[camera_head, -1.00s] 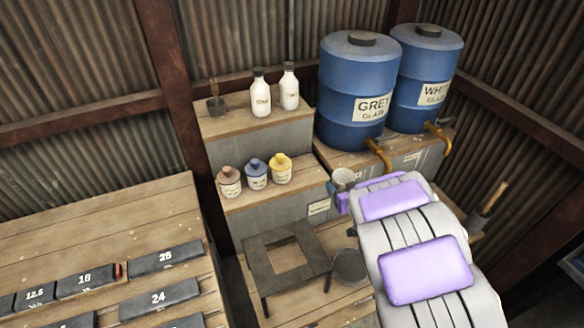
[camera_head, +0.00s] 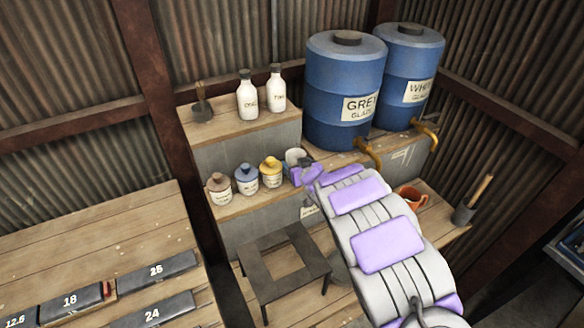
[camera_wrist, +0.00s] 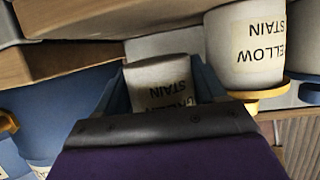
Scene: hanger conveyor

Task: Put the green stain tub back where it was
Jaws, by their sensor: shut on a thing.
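My gripper (camera_head: 301,175) is shut on the green stain tub (camera_head: 294,156), a pale tub at the right end of the lower shelf step (camera_head: 236,206). In the wrist view the tub (camera_wrist: 160,82) sits between both fingers, its label upside down; "STAIN" reads clearly, the colour word is blurred. The yellow stain tub (camera_head: 270,172) stands just left of it in the head view, and shows at the right in the wrist view (camera_wrist: 246,48). A blue-lidded tub (camera_head: 246,180) and a brown-lidded tub (camera_head: 219,189) continue the row. Whether the held tub touches the shelf, I cannot tell.
Two white bottles (camera_head: 248,98) and a brush pot (camera_head: 202,108) stand on the upper step. Blue glaze barrels (camera_head: 344,90) with brass taps stand behind my arm. A dark stool (camera_head: 282,266) is below, and an orange container (camera_head: 411,198) is at right.

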